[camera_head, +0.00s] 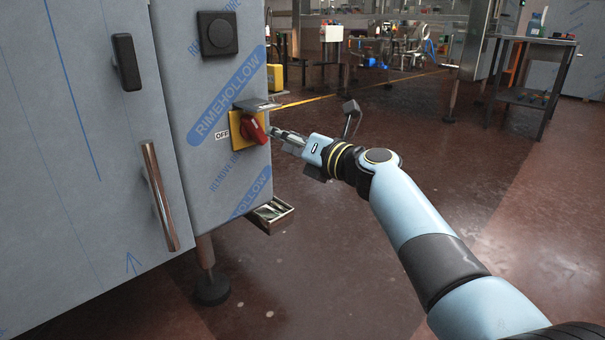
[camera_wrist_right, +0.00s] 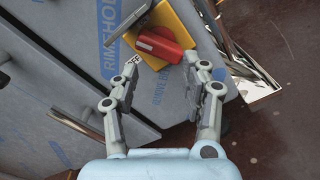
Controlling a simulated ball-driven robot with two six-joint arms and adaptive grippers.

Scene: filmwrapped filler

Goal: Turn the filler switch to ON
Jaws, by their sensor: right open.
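The filler switch is a red knob (camera_head: 253,128) on a yellow plate (camera_head: 236,138), on the narrow right face of the grey cabinet. An OFF label (camera_head: 222,135) sits at the plate's left edge. The knob (camera_wrist_right: 160,44) and yellow plate (camera_wrist_right: 184,27) also show at the top of the right wrist view. My right gripper (camera_head: 274,135) is just right of the knob in the head view. In the wrist view its two fingers (camera_wrist_right: 162,88) are spread and empty, with the knob beyond their tips. Contact with the knob is not visible. My left gripper is not in view.
A small metal ledge (camera_head: 257,104) juts out right above the switch. An open tray (camera_head: 270,214) sticks out low beside the cabinet. A vertical bar handle (camera_head: 160,196) is on the cabinet door. The floor to the right is open, with a dark table (camera_head: 530,80) farther back.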

